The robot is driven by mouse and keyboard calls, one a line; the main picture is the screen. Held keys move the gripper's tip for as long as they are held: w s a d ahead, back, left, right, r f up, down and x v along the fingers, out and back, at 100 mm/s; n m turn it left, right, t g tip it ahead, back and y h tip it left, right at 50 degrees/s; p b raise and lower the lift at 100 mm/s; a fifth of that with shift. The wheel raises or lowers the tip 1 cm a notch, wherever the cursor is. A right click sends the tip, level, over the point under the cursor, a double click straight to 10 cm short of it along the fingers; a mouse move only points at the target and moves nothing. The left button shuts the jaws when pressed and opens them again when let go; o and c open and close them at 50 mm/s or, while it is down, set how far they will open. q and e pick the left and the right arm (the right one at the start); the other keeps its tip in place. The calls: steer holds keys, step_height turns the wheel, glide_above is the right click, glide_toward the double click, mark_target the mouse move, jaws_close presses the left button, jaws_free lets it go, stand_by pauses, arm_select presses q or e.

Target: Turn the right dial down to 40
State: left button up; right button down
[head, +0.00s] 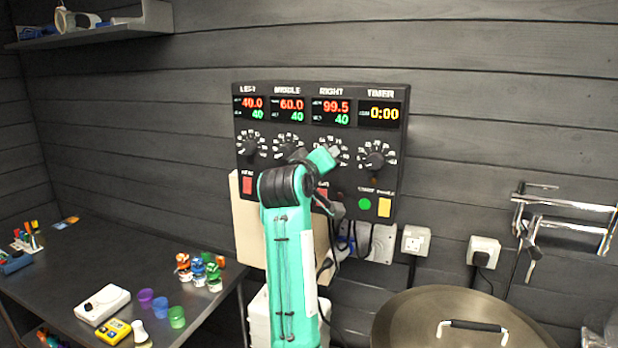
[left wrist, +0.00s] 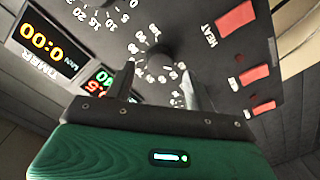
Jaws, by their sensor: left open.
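The control panel (head: 322,177) hangs on the wall with left, middle, right and timer columns. The right display (head: 332,112) reads 99.5 in red above a green 40. The right dial (head: 345,152) below it is partly hidden by my left wrist. In the left wrist view the black knob of the right dial (left wrist: 160,57) lies just ahead of the gap between the fingertips of my left gripper (left wrist: 157,80). The gripper is open, with one finger to each side; I cannot tell whether they touch the knob. My right gripper is not in view.
The left dial (head: 251,145) and timer dial (head: 375,160) flank the middle and right ones. Switches and a green button (head: 364,204) sit below. Cables and sockets (head: 416,240) are under the panel. A dark table (head: 105,250) with small items is left; a lidded pot (head: 455,315) is right.

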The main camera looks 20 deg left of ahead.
arm_select(q)
steer(key=s+b, duration=0.3)
steer(key=s, duration=0.7)
steer(key=shift+s+r+b, duration=0.25)
steer(key=shift+s+b, duration=0.1)
steer(key=shift+s, duration=0.05)
